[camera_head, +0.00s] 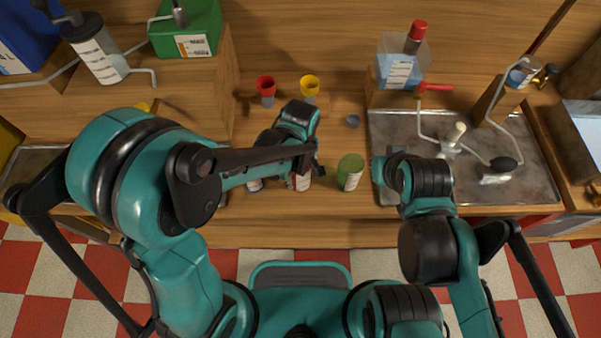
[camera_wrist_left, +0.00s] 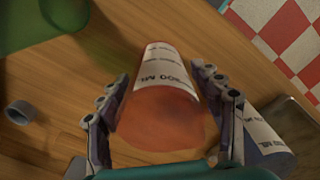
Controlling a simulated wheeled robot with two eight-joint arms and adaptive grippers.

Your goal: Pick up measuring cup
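The fingers are spread on both sides of the cup, with a small gap visible at the left finger. In the head view the cup (camera_head: 302,183) is mostly hidden under my left gripper (camera_head: 305,165). A green labelled cup (camera_head: 350,172) stands to its right; a blue labelled one (camera_wrist_left: 262,135) is beside the right finger in the wrist view. My right gripper (camera_head: 385,170) is over the metal tray's left edge, its fingers unclear.
A small grey ring (camera_head: 352,121) lies on the wooden counter, also in the wrist view (camera_wrist_left: 20,112). Red (camera_head: 265,86) and yellow (camera_head: 310,86) funnels stand behind. A metal tray (camera_head: 400,130) with lab fittings is at right. Bare counter lies in front of the cups.

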